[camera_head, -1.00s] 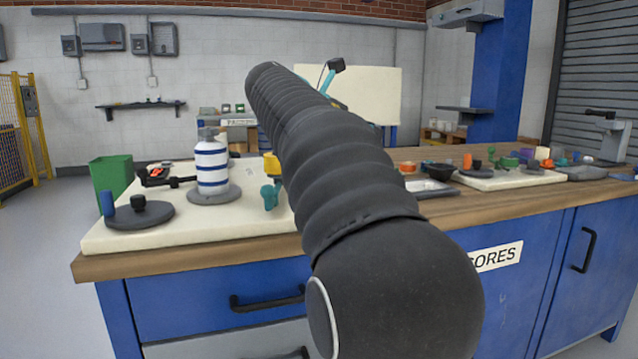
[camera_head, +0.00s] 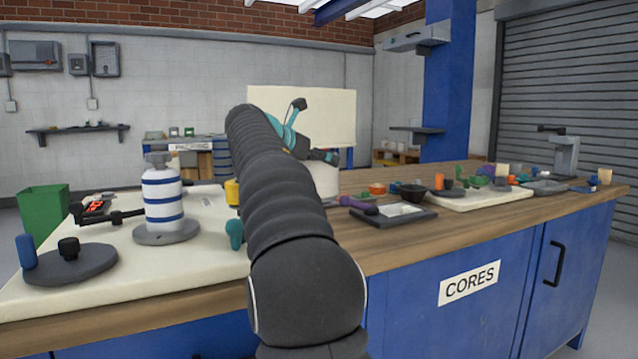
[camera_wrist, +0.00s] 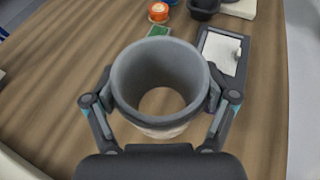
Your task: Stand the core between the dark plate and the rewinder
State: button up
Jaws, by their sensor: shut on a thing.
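The core (camera_head: 324,181) is a pale hollow cylinder, partly hidden behind my arm in the head view. In the wrist view the core (camera_wrist: 118,82) is upright, its open top towards the camera, with wood visible through its bore. My gripper (camera_wrist: 160,100) is shut on it, one finger on each side. I cannot tell whether its base touches the table. A dark plate (camera_head: 393,223) with a pale inset lies to the right of the core; the plate also shows in the wrist view (camera_wrist: 241,83). The likely rewinder, with a blue-striped roll (camera_head: 163,199), stands on a cream board at left.
A purple-handled tool (camera_head: 355,205) lies between core and plate. A black bowl (camera_head: 413,193) and an orange ring (camera_head: 377,188) sit behind the plate. A cream board (camera_head: 480,200) with several small parts is farther right. Bare wood surrounds the core at left and front.

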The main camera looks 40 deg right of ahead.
jog(key=shift+w+d+f+b, duration=0.15)
jog(key=shift+f+b, duration=0.25)
jog(key=shift+f, duration=0.4)
jog(key=shift+w+d+f+b, duration=0.1)
jog(key=shift+d+f+b, duration=0.2)
jog(key=shift+f, duration=0.45)
jog(key=shift+w+d+f+b, duration=0.15)
jog(key=shift+f+b, duration=0.3)
jog(key=shift+f, duration=0.35)
jog(key=shift+f, duration=0.1)
jog(key=o, duration=1.2)
jog(key=shift+a+r, duration=0.25)
jog(key=shift+a, duration=0.05)
jog(key=p, duration=0.2)
send_near(318, 176)
jog(key=w, duration=0.1)
jog(key=w+d, duration=0.1)
jog(key=w, duration=0.1)
jog(key=shift+w+d+f, duration=0.2)
jog(key=shift+d+f, duration=0.1)
jog(key=shift+d, duration=0.05)
